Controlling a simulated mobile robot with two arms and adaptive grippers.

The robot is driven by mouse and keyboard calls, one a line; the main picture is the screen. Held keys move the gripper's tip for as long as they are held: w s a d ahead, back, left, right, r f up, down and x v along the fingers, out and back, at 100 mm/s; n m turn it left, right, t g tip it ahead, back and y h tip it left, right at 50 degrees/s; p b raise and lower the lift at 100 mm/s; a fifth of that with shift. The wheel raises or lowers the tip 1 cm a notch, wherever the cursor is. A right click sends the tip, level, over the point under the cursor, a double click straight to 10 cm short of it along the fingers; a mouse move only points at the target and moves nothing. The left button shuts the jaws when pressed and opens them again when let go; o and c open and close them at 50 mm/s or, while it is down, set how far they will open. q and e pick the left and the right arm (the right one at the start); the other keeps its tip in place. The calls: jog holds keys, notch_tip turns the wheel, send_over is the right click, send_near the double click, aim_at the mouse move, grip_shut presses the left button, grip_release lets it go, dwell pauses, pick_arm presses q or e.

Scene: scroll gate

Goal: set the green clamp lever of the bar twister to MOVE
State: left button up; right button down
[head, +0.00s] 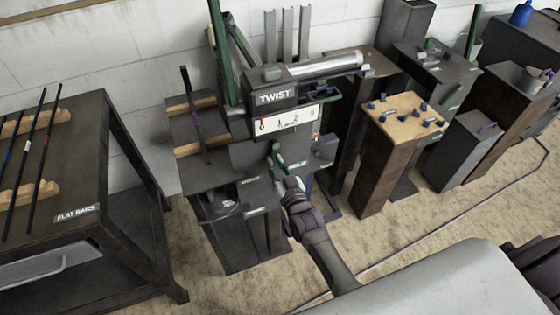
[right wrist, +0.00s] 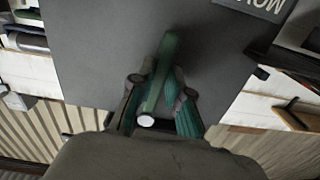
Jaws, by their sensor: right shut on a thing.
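The bar twister (head: 278,96) stands at the middle of the head view with a TWIST sign. Its green clamp lever (head: 276,154) is on the dark front plate, leaning up and slightly left in the picture. In the right wrist view the lever (right wrist: 161,70) runs up the grey plate, its pale end (right wrist: 146,121) nearest the camera. My right gripper (head: 289,180) is shut on the lever; its two fingers (right wrist: 160,92) lie on either side of it. My left gripper is not in view.
A FLAT BARS table (head: 82,218) with several bars stands at the left. A wooden-topped stand (head: 402,112) with blue pieces and dark cabinets (head: 468,150) stand at the right. A white scale (head: 290,122) is above the lever. A cable crosses the floor.

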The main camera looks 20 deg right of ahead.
aim_at(261, 155)
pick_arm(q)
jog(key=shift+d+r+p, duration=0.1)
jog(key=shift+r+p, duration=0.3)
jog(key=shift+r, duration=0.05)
pick_arm(e)
jog(key=shift+s+a+r+m, duration=0.15)
jog(key=shift+a+m, duration=0.35)
jog(key=shift+m, duration=0.5)
jog(key=shift+w+a+r+m, duration=0.1)
jog(key=shift+a+r+m, duration=0.1)
jog(key=shift+a+m, duration=0.6)
jog(key=shift+s+a+r+m, duration=0.15)
jog(key=shift+a+m, duration=0.1)
jog(key=shift+m, duration=0.95)
jog(key=shift+w, duration=0.1)
jog(key=c, duration=1.1)
grip_release()
jog(key=shift+r, duration=0.1)
jog(key=s, duration=1.2)
jog(key=shift+d, duration=0.15)
